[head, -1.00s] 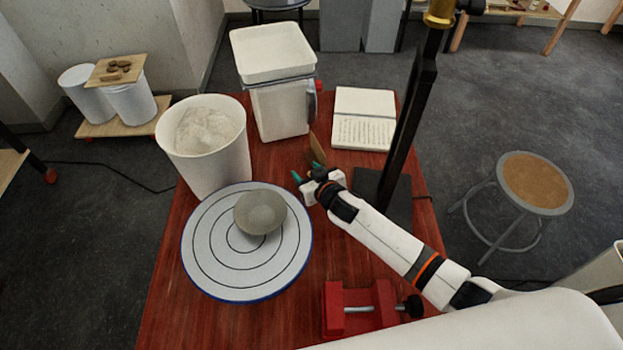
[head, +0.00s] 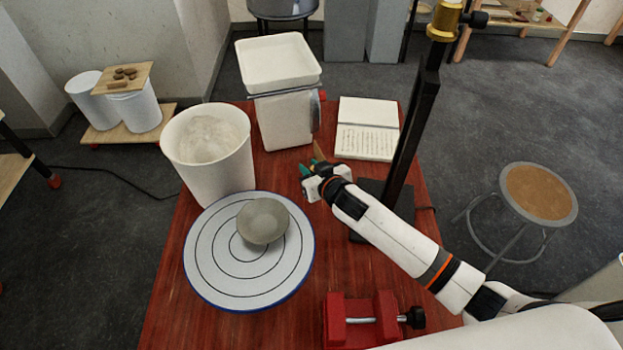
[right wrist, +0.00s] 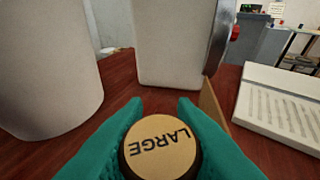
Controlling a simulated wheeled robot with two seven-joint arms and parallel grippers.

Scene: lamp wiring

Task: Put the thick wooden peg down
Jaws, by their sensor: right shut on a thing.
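The thick wooden peg (right wrist: 160,147) shows in the right wrist view as a round pale wooden end with a dark rim, marked "LARGE". My right gripper (right wrist: 160,120) is shut on it, with one teal finger on each side. In the head view the right gripper (head: 311,164) is low over the red table, in front of the square white canister and left of the black stand. The peg is hard to make out there. I cannot tell whether its lower end touches the table. My left gripper is not in view.
A thin wooden piece (right wrist: 212,104) stands just beyond the gripper, by the white canister (head: 285,120). An open book (head: 367,140) lies right of it. A white bucket (head: 230,165), a wheel with a grey clay piece (head: 262,221), a black stand (head: 405,140) and a red vise (head: 337,322) surround the gripper.

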